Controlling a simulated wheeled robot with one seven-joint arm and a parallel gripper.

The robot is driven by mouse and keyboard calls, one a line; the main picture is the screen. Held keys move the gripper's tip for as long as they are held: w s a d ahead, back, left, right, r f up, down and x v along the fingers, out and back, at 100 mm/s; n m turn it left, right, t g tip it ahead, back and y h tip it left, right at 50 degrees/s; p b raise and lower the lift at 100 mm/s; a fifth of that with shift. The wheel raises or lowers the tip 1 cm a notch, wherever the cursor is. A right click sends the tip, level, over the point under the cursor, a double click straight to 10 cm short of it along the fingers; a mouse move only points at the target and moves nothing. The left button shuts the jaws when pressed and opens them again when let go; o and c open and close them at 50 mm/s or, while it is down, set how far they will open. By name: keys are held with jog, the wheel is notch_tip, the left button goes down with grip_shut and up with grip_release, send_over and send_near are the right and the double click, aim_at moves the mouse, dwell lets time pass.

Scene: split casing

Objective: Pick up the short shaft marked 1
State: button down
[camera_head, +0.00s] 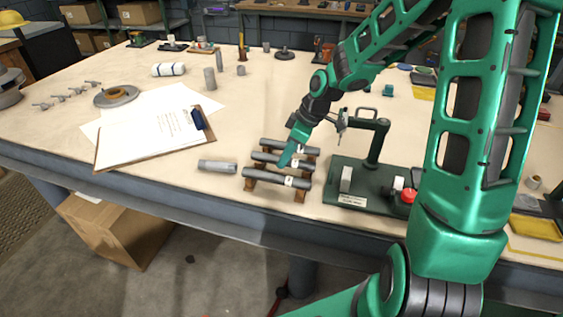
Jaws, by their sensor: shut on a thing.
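Several grey shafts lie side by side on a wooden rack (248,184): a front shaft (265,177), a middle shaft (262,157) and a back shaft (275,143). Each seems to carry a small white label, too small to read, so I cannot tell which is marked 1. My green gripper (284,162) points down at the rack and is shut on the middle shaft near its centre. The fingers hide part of that shaft. The middle shaft appears level and still at rack height; I cannot tell whether it touches the rack.
A loose grey cylinder (217,166) lies left of the rack. A dark green fixture (375,150) with a red button (408,195) stands close on the right. A clipboard (155,137) lies further left. The table's front edge is just before the rack.

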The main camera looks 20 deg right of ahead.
jog(key=shift+w+d+r, duration=0.1)
jog(key=shift+w+r, duration=0.05)
jog(key=shift+w, duration=0.05)
jog(key=shift+r, duration=0.6)
notch_tip(320, 180, up, 3)
jog(key=shift+s+f, duration=0.1)
jog(key=s+a+r, duration=0.4)
jog(key=a+r, duration=0.2)
jog(key=a, duration=0.5)
jog(key=shift+s+r, duration=0.35)
jog(key=shift+s, duration=0.05)
